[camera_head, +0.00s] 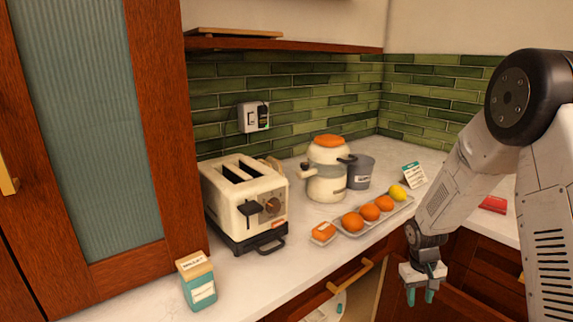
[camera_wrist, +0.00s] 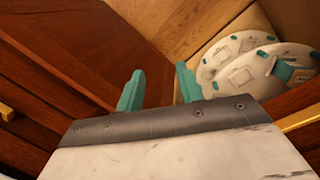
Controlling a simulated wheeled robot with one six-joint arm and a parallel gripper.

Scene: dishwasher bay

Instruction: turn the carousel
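The carousel shows as pale round, overlapping shelves (camera_wrist: 228,78) in the wrist view, at the right, inside a wood-lined corner cabinet. It has teal and grey markings or fittings, too small to make out. In the head view only a pale rounded part (camera_head: 322,311) shows at the bottom edge, below the counter. My gripper (camera_head: 419,297) points down in front of the lower cabinets, right of the carousel. In the wrist view its teal fingers (camera_wrist: 158,87) are apart with nothing between them. They do not appear to touch the carousel, part of which is cut off or hidden.
The white counter (camera_head: 285,285) carries a toaster (camera_head: 245,200), a kettle (camera_head: 327,175), a tray of fruit (camera_head: 345,232) and a small carton (camera_head: 197,282). A brass handle (camera_head: 350,275) juts out below the counter edge. Wooden cabinet fronts (camera_wrist: 60,60) stand close to my gripper.

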